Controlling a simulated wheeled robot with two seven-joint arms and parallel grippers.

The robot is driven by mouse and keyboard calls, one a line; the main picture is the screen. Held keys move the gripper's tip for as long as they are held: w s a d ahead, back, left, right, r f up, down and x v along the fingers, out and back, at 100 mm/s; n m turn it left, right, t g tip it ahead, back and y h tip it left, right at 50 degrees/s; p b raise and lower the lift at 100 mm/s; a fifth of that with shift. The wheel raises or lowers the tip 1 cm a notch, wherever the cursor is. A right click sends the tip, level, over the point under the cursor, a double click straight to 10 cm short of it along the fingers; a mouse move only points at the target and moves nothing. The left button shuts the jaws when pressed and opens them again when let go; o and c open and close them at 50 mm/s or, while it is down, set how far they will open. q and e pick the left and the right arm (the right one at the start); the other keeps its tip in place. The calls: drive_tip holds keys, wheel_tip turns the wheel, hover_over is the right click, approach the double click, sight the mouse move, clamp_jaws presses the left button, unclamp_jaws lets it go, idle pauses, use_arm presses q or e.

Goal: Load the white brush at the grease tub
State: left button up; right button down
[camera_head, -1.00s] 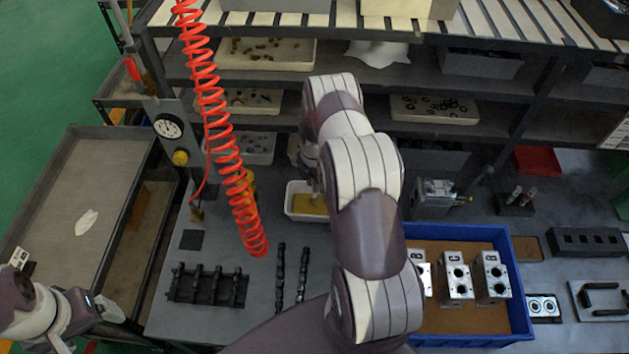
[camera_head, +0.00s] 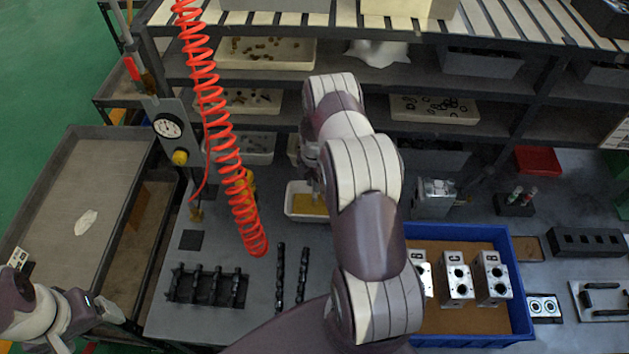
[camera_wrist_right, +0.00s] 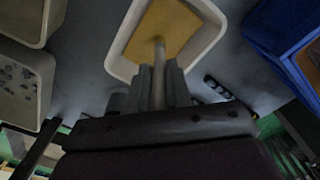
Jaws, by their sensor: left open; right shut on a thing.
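The grease tub (camera_head: 293,208) is a white open tub with yellow grease, left of my right arm on the bench. It also shows in the right wrist view (camera_wrist_right: 122,50). My right gripper (camera_wrist_right: 158,88) is shut on the pale handle of the white brush (camera_wrist_right: 159,72). The brush points into the tub, its far end over or in the grease; I cannot tell if it touches. In the head view my right arm hides most of that gripper and brush. My left gripper (camera_head: 112,312) is open and empty at the lower left, away from the tub.
A red coiled hose (camera_head: 220,130) hangs left of the tub. A blue crate (camera_head: 518,300) with metal valve blocks (camera_head: 457,278) stands right of my right arm. Black racks (camera_head: 207,287) and rods lie in front. Shelves with trays rise behind the tub.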

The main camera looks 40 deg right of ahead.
wheel_tip(320, 180, up, 7)
drive_tip(key=p, duration=0.4)
idle(0.7)
